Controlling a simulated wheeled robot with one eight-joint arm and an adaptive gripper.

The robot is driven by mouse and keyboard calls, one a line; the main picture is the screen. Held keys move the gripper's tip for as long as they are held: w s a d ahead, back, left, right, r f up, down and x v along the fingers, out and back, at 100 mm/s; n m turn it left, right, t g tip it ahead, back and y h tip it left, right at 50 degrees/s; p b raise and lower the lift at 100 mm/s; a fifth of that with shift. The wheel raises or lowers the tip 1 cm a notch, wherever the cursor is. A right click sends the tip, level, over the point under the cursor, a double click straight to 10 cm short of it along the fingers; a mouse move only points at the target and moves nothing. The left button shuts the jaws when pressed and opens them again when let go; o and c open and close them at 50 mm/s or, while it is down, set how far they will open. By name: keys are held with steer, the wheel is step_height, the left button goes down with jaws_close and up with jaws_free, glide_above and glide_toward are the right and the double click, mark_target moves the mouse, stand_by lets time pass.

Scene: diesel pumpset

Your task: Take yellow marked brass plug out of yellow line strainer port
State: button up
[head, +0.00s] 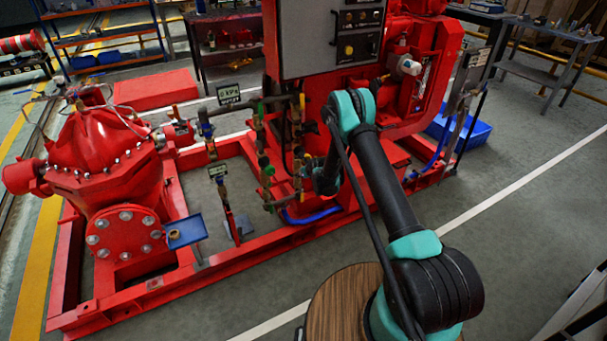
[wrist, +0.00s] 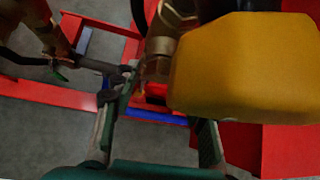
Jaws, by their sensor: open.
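My gripper (head: 312,170) is beside the pipework in front of the red engine frame. In the wrist view my gripper (wrist: 163,98) has its two fingers apart, with a brass fitting (wrist: 158,58) showing beyond and between them. I cannot tell whether this fitting is the plug or part of the strainer, and no contact is clear. A large yellow block-like part (wrist: 245,65) fills the upper right of the wrist view and hides what lies behind it. In the head view the brass pipework (head: 268,160) has green and yellow parts; the yellow-marked plug is too small to pick out.
A blue tray (head: 185,232) with a small brass-coloured piece stands at the front of the red base frame (head: 250,247). The grey control panel (head: 322,40) is above the pipework. A blue hose (head: 312,216) runs low near my gripper.

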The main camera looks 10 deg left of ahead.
steer(key=shift+m+g+y, duration=0.4)
steer(key=shift+y, duration=0.1)
steer(key=shift+w+d, duration=0.1)
steer(key=shift+d, duration=0.05)
steer(key=shift+w+d+f+m+g+y, duration=0.1)
steer(key=shift+m+g+y, duration=0.5)
steer(key=shift+y, duration=0.4)
steer(key=shift+w+d+m+g+y, duration=0.1)
steer(key=shift+m+g+y, duration=0.5)
steer(key=shift+y, duration=0.4)
jaws_close()
steer(key=shift+s+a+n+t+h, duration=0.15)
steer(key=shift+n+t+h, duration=0.45)
steer(key=shift+h, duration=0.4)
steer(key=shift+s+a+n+t+h, duration=0.1)
steer(key=shift+n+t+h, duration=0.5)
steer(key=shift+h, duration=0.4)
